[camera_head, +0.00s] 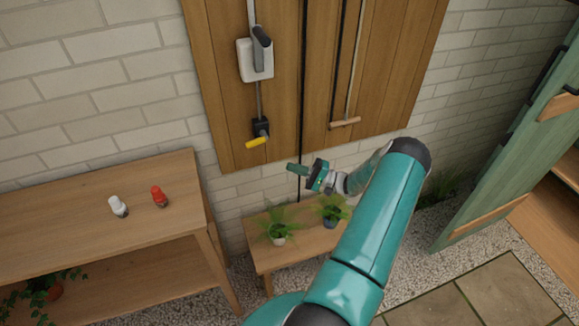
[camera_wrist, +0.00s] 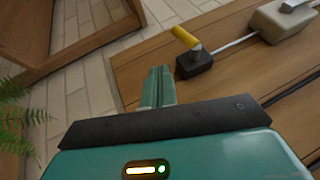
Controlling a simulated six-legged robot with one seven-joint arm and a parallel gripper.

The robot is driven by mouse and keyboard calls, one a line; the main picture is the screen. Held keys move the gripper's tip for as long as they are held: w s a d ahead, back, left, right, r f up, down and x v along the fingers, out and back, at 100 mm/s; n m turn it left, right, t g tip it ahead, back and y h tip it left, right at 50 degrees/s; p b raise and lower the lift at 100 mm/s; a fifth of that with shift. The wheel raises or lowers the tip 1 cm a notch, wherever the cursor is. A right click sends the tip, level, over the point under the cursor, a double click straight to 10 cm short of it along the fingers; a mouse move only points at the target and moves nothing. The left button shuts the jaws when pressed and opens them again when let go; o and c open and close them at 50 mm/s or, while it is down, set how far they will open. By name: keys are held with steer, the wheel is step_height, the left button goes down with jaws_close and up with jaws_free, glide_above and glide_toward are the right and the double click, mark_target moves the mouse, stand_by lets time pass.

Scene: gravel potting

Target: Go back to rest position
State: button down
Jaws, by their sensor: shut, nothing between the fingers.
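My gripper (camera_head: 298,168) is at the end of my teal arm, in front of the lower edge of the wooden wall panel (camera_head: 285,60) and above the small bench. Its fingers are shut and hold nothing. In the wrist view my gripper (camera_wrist: 158,88) shows with its fingers together, pointing towards the white brick wall and the panel's edge. It appears apart from the panel's yellow-handled black fitting (camera_head: 257,133), which also shows in the wrist view (camera_wrist: 190,50).
Two potted plants (camera_head: 279,232) (camera_head: 331,212) stand on the small bench (camera_head: 262,252). A white bottle (camera_head: 118,206) and a red bottle (camera_head: 159,196) stand on the wooden table (camera_head: 60,205) at left. A green cabinet door (camera_head: 500,150) stands open at right. Gravel and paving lie in front.

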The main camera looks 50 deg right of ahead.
stand_by(0.5)
steer(key=w+a+r+n+g+h, duration=0.1)
steer(key=a+r+n+g, duration=0.2)
steer(key=a+r+g, duration=0.45)
steer(key=w+a+r+n+g, duration=0.2)
steer(key=a+r+g, duration=0.15)
steer(key=a, duration=0.65)
steer(key=w+a+r+n+g+h, duration=0.1)
steer(key=a+r+n+g, duration=0.2)
steer(key=a+r+g, duration=0.4)
steer(key=s+a+r+n+t+h, duration=0.4)
steer(key=s+a+r+h, duration=0.5)
steer(key=s+a+r, duration=0.4)
steer(key=s+a+t, duration=0.1)
steer(key=s+a, duration=0.1)
steer(key=s, duration=0.1)
steer(key=shift+s+a+n+t+h, duration=0.3)
steer(key=shift+s+n, duration=0.05)
steer(key=shift+n, duration=0.05)
